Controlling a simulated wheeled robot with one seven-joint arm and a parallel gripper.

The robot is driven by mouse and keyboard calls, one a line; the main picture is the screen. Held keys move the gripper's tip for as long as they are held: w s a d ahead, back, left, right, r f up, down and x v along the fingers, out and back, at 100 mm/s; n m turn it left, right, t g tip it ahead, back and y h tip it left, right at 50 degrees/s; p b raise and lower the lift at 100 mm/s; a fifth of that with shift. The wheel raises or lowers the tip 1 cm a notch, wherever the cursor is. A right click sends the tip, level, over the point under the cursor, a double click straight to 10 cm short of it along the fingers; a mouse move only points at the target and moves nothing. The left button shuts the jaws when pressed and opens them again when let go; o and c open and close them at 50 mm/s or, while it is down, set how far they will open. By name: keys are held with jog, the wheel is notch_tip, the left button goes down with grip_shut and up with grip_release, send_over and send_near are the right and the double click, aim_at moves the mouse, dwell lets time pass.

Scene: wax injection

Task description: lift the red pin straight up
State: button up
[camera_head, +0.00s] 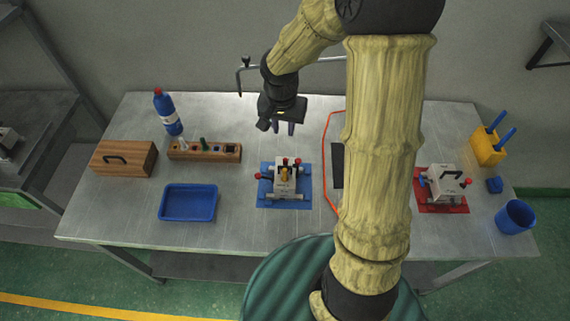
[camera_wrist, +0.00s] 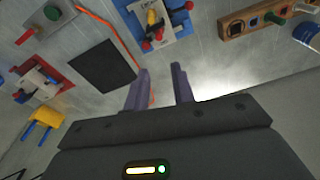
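A grey mold block (camera_head: 291,184) stands on a blue mat (camera_head: 285,204) in the middle of the table. Red knob-topped pins show on it, one at its back edge (camera_head: 284,160) and another at its back right (camera_head: 298,161); I cannot tell which is the task's pin. A yellow piece (camera_head: 285,174) sits on its top. My gripper (camera_head: 283,129) is above the table, behind the mold and apart from it. In the wrist view, my gripper (camera_wrist: 161,84) has its two fingers spread with nothing between them; the mold's red knobs (camera_wrist: 147,46) lie beyond the fingertips.
A wooden rack (camera_head: 180,154), wooden box (camera_head: 118,158), blue bottle (camera_head: 167,111) and blue tray (camera_head: 188,218) are left. A second mold on a red mat (camera_head: 441,208), yellow holder (camera_head: 487,150) and blue cup (camera_head: 515,217) are right. A red cord (camera_head: 324,170) runs beside a black plate (camera_head: 337,165).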

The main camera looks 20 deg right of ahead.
jog(key=p, duration=0.1)
send_near(285, 159)
jog(key=f, duration=0.3)
jog(key=w+f, duration=0.1)
jog(key=f, duration=0.1)
jog(key=shift+d, duration=0.2)
jog(key=shift+s, duration=0.1)
jog(key=shift+f+p, duration=0.45)
jog(key=shift+f, duration=0.2)
notch_tip(285, 159, down, 4)
jog(key=shift+p, duration=0.35)
jog(key=shift+c, duration=0.5)
grip_shut()
